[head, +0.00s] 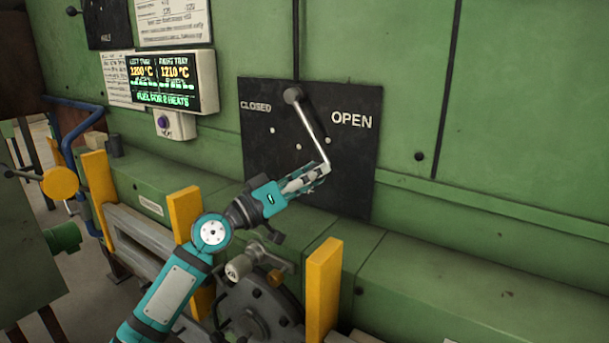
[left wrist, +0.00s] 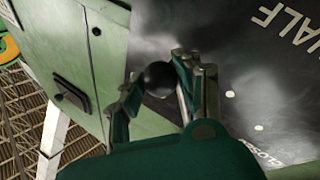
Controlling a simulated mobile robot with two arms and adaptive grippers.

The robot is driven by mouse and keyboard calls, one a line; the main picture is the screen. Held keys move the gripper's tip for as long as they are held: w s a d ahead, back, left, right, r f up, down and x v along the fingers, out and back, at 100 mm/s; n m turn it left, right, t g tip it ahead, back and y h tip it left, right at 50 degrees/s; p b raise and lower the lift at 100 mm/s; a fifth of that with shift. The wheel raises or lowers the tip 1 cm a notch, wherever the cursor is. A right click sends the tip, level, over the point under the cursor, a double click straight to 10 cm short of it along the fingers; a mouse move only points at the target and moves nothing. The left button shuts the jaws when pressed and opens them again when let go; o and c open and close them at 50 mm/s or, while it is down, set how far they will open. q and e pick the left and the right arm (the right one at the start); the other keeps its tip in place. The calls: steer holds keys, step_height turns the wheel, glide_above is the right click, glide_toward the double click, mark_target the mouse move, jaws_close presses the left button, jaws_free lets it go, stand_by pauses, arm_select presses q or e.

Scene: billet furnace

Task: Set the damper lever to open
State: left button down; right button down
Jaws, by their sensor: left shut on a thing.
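The damper lever (head: 310,128) is a metal rod on a round pivot at the top of a black plate (head: 350,185). It slants down and to the right, between the CLOSED label (head: 256,106) on the left and the OPEN label (head: 351,121) on the right. The rod's tip points below the OPEN label. My left gripper (head: 316,176) is shut on the lever's lower end. In the left wrist view the fingers (left wrist: 160,88) close around the dark ball knob (left wrist: 158,77). The HALF label (left wrist: 290,22) also shows there. My right gripper is not in view.
A lit temperature display (head: 165,83) hangs on the green wall, with a purple button box (head: 175,124) below. Yellow posts (head: 322,290) and a green ledge (head: 440,265) stand below the plate.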

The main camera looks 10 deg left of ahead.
arm_select(q)
steer(key=shift+s+d+r+n+t, duration=0.25)
steer(key=shift+d+r+n+t, duration=0.05)
steer(key=shift+d+r+n, duration=0.4)
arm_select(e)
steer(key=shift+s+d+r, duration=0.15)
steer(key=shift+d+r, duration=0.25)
arm_select(q)
steer(key=shift+a, duration=0.1)
steer(key=c, duration=1.2)
jaws_free()
steer(key=o, duration=0.3)
steer(key=shift+f, duration=0.1)
steer(key=shift+f, duration=0.1)
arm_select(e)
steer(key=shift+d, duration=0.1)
arm_select(q)
steer(key=shift+s+a+f, duration=0.1)
steer(key=shift+s+a, duration=0.1)
steer(key=v, duration=1.1)
steer(key=shift+s, duration=0.2)
